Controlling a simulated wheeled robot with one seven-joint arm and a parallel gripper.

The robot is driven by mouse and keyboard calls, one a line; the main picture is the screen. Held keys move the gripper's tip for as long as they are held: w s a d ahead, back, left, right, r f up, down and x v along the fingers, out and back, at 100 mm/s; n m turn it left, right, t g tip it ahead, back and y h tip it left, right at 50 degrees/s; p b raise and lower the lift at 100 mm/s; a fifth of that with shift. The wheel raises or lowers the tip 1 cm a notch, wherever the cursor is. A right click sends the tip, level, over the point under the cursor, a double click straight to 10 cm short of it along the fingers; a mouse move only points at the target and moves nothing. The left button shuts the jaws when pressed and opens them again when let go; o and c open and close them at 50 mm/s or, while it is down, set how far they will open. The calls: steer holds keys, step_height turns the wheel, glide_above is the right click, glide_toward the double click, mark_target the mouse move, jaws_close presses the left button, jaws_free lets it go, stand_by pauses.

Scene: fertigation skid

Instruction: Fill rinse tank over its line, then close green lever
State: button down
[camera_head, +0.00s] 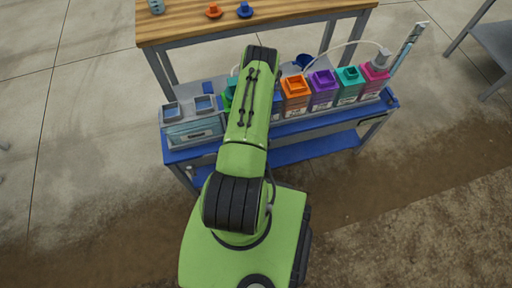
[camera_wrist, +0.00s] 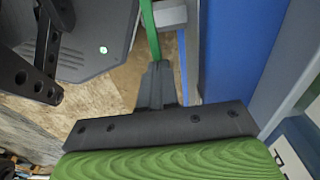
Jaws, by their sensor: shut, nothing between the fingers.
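In the wrist view my gripper (camera_wrist: 158,70) is shut and empty, its dark fingers pressed together and pointing up the picture. A narrow green bar (camera_wrist: 150,30), which looks like the green lever, runs up from just beyond the fingertips beside a grey block (camera_wrist: 171,15). I cannot tell if the fingers touch it. In the head view a clear, grey-rimmed tank (camera_head: 193,132), perhaps the rinse tank, stands at the left end of the blue bench (camera_head: 300,126). Its level and line are too small to read. My arm hides the bench's middle and my gripper there.
Orange (camera_head: 295,93), purple (camera_head: 323,91), teal (camera_head: 349,87) and pink (camera_head: 374,79) containers stand in a row on the right. A wooden table (camera_head: 200,29) stands behind. In the wrist view a blue panel (camera_wrist: 235,60) lies close right of the fingers.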

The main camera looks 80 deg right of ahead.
steer(key=shift+s+d+f+b, duration=0.2)
steer(key=shift+s+f+b, duration=0.1)
steer(key=shift+f+b, duration=0.1)
stand_by(0.5)
step_height(320, 180, up, 14)
steer(key=s+p, duration=0.1)
steer(key=p, duration=0.3)
steer(key=shift+s+d+p, duration=0.15)
steer(key=shift+d+p, duration=0.15)
steer(key=shift+d, duration=0.15)
